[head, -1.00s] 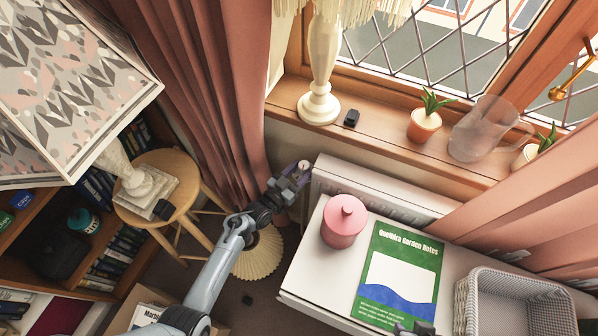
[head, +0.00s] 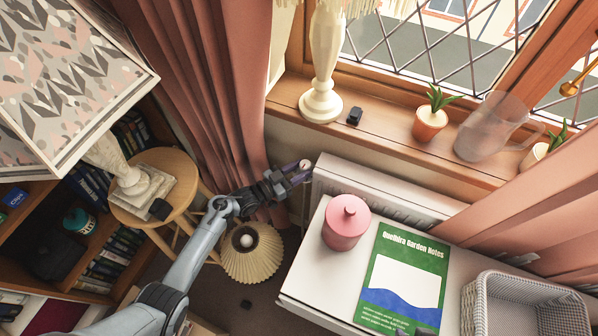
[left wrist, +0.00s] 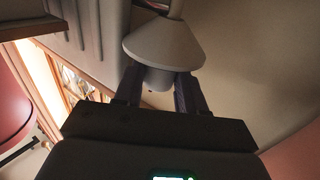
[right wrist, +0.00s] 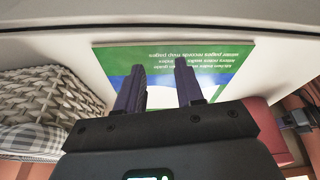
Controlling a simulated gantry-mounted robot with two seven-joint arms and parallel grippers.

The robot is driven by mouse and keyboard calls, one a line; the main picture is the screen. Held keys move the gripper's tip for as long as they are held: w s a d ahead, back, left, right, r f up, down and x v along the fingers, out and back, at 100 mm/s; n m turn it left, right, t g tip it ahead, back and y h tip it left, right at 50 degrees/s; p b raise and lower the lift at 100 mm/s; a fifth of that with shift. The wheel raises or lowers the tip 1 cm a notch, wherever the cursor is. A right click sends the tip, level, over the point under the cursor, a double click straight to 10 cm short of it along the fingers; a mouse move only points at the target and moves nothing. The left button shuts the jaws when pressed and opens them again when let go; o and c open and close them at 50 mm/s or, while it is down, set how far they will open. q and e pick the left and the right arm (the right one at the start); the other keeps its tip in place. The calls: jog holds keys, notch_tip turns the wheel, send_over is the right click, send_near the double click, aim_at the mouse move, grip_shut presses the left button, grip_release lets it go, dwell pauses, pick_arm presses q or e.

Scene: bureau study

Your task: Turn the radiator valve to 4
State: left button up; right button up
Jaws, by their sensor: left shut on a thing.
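The radiator valve (head: 305,164) is a small pale knob at the left end of the white radiator (head: 385,194), below the window sill. My left gripper (head: 297,174) reaches it from the left and is shut on it. In the left wrist view the pale, cone-shaped valve (left wrist: 163,45) has its narrower end between the two dark fingers (left wrist: 159,85). No number on the valve is readable. In the right wrist view my right gripper (right wrist: 160,78) is open and empty, with its fingers apart in front of the green book (right wrist: 215,65).
A white cabinet top (head: 308,272) in front of the radiator holds a pink lidded jar (head: 346,225), the green book (head: 380,312) and a woven basket (head: 468,305). A pleated lampshade (head: 252,262) lies under my left arm. A pink curtain (head: 200,90) hangs behind it.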

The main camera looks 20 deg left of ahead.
pick_arm(q)
jog(key=o, duration=0.8)
jog(key=shift+s, duration=0.1)
jog(key=v, duration=1)
jog(key=shift+s+a+p, duration=0.3)
jog(key=shift+p, duration=0.1)
